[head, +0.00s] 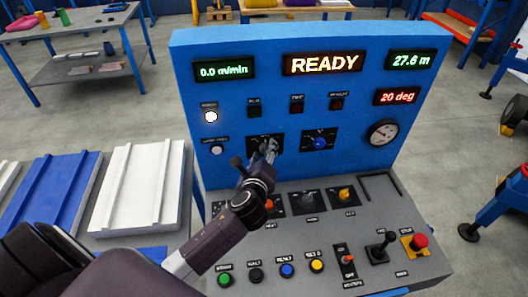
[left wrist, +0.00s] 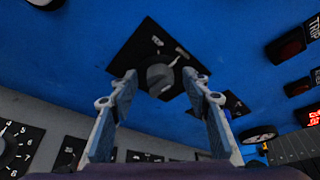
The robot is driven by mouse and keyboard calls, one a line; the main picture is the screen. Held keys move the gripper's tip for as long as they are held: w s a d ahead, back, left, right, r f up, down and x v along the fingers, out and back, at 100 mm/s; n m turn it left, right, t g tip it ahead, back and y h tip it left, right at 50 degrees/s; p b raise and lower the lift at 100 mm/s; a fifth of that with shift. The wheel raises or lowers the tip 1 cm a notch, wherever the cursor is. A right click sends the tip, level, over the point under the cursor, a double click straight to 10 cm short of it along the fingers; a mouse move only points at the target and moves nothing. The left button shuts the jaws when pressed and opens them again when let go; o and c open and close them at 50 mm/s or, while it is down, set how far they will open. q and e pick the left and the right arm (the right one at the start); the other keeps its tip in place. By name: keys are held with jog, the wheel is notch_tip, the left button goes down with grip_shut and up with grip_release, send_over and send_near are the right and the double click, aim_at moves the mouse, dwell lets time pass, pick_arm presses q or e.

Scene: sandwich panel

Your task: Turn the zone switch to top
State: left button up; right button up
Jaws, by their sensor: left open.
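A dark grey rotary knob (left wrist: 160,75) sits on a black square plate on the blue upright panel, and looks like the zone switch. A pale mark on the knob points toward the right-hand label in the left wrist view. My left gripper (head: 269,149) is open in front of this plate (head: 254,139) and hides most of the knob in the head view. In the left wrist view its fingers (left wrist: 161,84) stand on either side of the knob; contact cannot be told. My right gripper is out of view.
A blue knob (head: 320,143) is just right of the plate, with a gauge (head: 383,132) farther right. Below, the sloping desk carries selectors, coloured buttons, a joystick (head: 379,247) and a red stop button (head: 419,241). White and blue panels (head: 140,185) lie to the left.

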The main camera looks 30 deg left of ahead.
pick_arm(q)
jog(key=c, duration=1.2)
jog(key=shift+o, duration=0.2)
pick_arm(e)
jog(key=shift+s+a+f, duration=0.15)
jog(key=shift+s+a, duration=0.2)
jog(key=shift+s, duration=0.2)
